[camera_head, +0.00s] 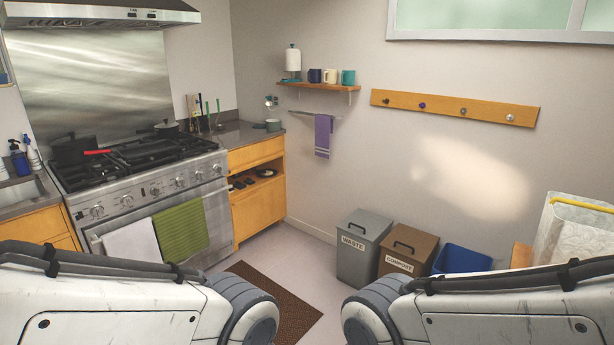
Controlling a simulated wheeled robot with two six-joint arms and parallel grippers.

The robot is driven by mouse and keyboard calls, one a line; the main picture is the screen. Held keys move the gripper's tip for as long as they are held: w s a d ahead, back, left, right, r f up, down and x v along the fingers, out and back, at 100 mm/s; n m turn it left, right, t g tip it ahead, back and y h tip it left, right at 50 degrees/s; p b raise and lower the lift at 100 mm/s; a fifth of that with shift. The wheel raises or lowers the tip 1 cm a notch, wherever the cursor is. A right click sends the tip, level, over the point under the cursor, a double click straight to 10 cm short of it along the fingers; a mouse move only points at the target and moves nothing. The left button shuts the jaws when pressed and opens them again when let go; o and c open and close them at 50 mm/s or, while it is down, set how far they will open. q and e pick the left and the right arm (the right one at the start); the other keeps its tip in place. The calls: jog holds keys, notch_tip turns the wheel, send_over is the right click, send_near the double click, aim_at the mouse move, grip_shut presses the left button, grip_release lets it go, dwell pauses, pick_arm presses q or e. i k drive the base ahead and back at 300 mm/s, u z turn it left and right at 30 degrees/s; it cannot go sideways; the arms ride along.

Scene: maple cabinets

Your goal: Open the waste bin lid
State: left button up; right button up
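The grey waste bin (357,259) stands on the floor against the back wall, near the middle of the view. It has a "WASTE" label on its front. Its grey lid (368,224) lies shut on top, with a dark handle (357,228) on it. My two arms come in from the lower left and lower right edges, and only their upper links show. Both grippers are out of view.
A brown compost bin (400,262) and a blue bin (463,259) stand right of the waste bin. A stove (150,190) and wooden cabinet (258,205) are at left. A brown mat (278,300) lies on the floor between my arms.

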aim_at(366, 225)
jog(key=u, duration=0.5)
jog(key=i, duration=2.75)
jog(key=z, duration=1.05)
jog(key=i, duration=1.1)
jog(key=z, duration=0.75)
